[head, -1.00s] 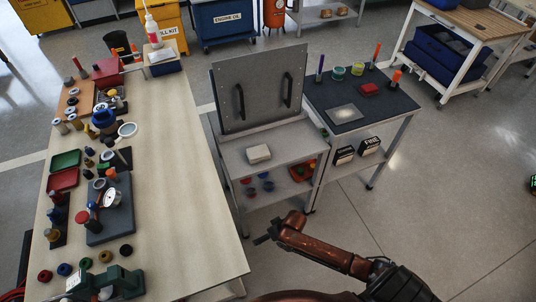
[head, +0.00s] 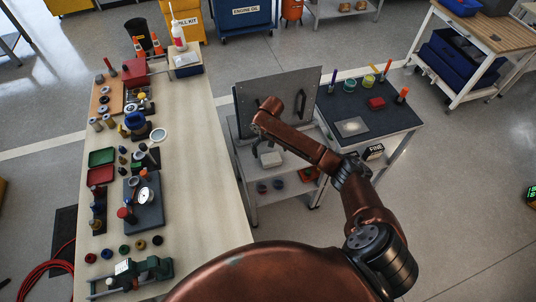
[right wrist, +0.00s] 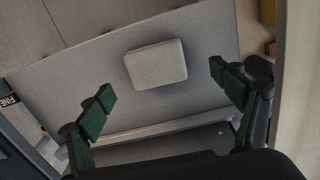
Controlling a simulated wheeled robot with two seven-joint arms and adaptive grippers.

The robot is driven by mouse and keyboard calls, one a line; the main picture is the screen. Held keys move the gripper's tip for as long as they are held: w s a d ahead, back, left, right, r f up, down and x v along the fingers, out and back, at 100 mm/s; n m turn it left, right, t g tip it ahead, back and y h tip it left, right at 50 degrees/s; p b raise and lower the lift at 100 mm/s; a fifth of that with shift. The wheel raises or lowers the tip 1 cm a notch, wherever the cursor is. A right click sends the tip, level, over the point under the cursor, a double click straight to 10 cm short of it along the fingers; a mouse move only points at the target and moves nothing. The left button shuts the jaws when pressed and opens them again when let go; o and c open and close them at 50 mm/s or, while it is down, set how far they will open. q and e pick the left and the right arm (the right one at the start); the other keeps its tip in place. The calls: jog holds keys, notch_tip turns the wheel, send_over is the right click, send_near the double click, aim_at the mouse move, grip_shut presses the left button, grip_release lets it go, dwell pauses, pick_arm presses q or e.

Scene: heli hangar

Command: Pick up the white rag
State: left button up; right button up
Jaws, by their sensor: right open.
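The white rag (head: 270,159) is a folded, pale, block-like pad lying on the upper shelf of a grey cart (head: 292,142). In the right wrist view the rag (right wrist: 156,64) lies flat on the grey surface, just beyond and between the fingertips. My right gripper (head: 259,147) is above the cart beside the rag, pointing down and small in the head view. In the right wrist view the right gripper (right wrist: 162,83) is open, its green-padded fingers wide apart with nothing between them. My left gripper is not in view.
A grey upright panel (head: 285,92) with black handles stands at the cart's back. A long workbench (head: 195,180) full of parts and tools is on the left. A dark-topped table (head: 385,118) with colored items adjoins on the right. Open floor lies further right.

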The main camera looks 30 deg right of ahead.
aim_at(271, 158)
jog(key=shift+s+f, duration=0.3)
jog(key=shift+f, duration=0.35)
jog(key=shift+s+d+f, duration=0.1)
jog(key=shift+s, duration=0.1)
jog(key=f, duration=0.1)
jog(key=f+b, duration=0.1)
jog(key=f, duration=0.1)
jog(key=w+f, duration=0.1)
jog(key=shift+w+d+f+b, duration=0.1)
jog(key=shift+d+f+b, duration=0.15)
jog(key=shift+b, duration=0.15)
jog(key=shift+f, duration=0.5)
jog(key=shift+c, duration=0.7)
jog(key=c, duration=1)
jog(key=shift+r, duration=0.15)
